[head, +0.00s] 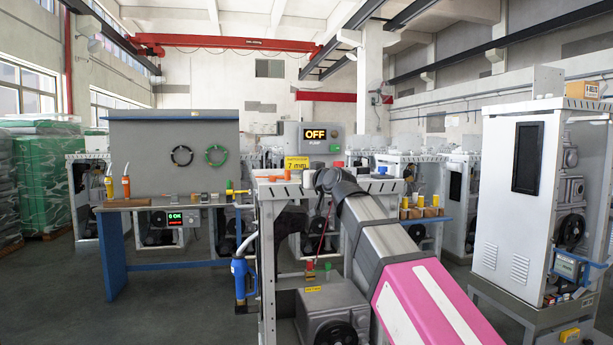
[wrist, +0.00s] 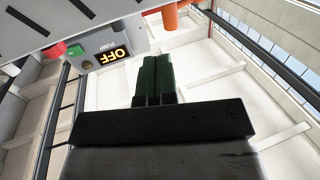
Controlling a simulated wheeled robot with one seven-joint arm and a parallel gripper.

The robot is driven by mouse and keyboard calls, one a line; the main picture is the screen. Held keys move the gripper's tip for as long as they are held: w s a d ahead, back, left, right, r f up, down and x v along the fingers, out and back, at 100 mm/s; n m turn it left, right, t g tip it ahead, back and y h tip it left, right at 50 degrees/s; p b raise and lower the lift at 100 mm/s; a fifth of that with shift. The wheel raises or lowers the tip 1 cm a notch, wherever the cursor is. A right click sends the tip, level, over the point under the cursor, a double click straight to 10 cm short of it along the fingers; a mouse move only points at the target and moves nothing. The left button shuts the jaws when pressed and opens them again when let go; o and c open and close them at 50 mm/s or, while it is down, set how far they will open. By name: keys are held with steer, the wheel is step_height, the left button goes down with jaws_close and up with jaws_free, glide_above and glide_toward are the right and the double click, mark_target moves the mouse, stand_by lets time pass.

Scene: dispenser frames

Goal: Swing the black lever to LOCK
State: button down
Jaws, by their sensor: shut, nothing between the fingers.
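I cannot make out the black lever or a LOCK mark in either view; my arm covers part of the near dispenser frame (head: 268,215) in the head view. My gripper (wrist: 155,72) shows in the wrist view as two dark green fingers side by side, shut and empty. In the head view my arm reaches over the near frame, and its dark end hides the fingers. A grey pump box with a lit OFF display (head: 315,134) stands behind the frame top. The display also shows upside down in the wrist view (wrist: 107,56), left of my fingers.
A blue nozzle (head: 240,277) hangs at the frame's left side. A yellow sign (head: 297,163) stands on its top. A workbench (head: 112,243) is at left and a white cabinet (head: 512,205) at right. An orange cylinder (wrist: 176,17) is near the top of the wrist view.

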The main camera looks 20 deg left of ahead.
steer(key=shift+s+d, duration=0.2)
steer(key=shift+s, duration=0.4)
steer(key=shift+s+d, duration=0.15)
steer(key=shift+s, duration=0.4)
